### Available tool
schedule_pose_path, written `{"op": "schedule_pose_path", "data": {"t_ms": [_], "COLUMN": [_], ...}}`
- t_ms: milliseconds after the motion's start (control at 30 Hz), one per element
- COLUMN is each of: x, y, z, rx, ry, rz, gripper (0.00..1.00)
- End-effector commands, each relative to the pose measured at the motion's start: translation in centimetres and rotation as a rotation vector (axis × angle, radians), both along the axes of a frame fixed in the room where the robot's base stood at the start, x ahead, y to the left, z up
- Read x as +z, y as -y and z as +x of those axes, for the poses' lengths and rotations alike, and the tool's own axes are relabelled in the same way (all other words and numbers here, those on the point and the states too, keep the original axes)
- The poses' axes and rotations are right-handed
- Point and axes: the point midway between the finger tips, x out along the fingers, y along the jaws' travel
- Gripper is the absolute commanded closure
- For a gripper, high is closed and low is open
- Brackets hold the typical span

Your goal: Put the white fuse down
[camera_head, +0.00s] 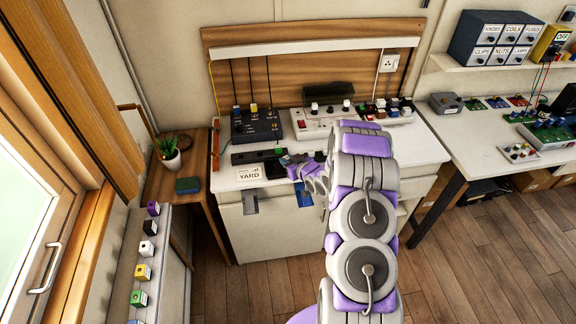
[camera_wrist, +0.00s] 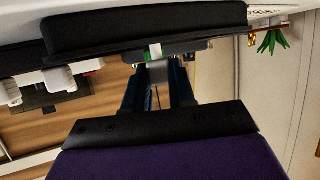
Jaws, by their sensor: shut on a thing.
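My gripper (camera_head: 286,162) is over the front of the white bench, close to a black strip (camera_head: 252,156). In the wrist view my gripper (camera_wrist: 157,72) has its two dark fingers close together around a small pale grey-white piece (camera_wrist: 157,71), which looks like the white fuse. A small green piece (camera_head: 278,150) is at the strip, just beyond the fingertips; it also shows in the wrist view (camera_wrist: 153,52). The fingers hide much of the held piece, and I cannot tell whether it touches the strip.
A YARD card (camera_head: 249,174) lies left of my gripper. A dark switch box (camera_head: 256,126) and a white radio panel (camera_head: 325,120) stand behind it. A potted plant (camera_head: 168,152) is on the wooden side table. A ledge with coloured cubes (camera_head: 142,271) runs along the left.

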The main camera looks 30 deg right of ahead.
Motion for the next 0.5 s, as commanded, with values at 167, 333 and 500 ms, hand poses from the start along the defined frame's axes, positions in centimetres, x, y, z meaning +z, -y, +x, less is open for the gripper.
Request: {"op": "schedule_pose_path", "data": {"t_ms": [167, 333, 500], "x": [-1.53, -1.36, -1.45], "y": [-0.05, -0.14, -0.11], "z": [-0.08, -0.05, -0.07], "rx": [0.0, 0.0, 0.0], "ry": [-0.002, -0.001, -0.001], "rz": [0.0, -0.001, -0.001], "gripper": [1.0, 1.0, 0.66]}}
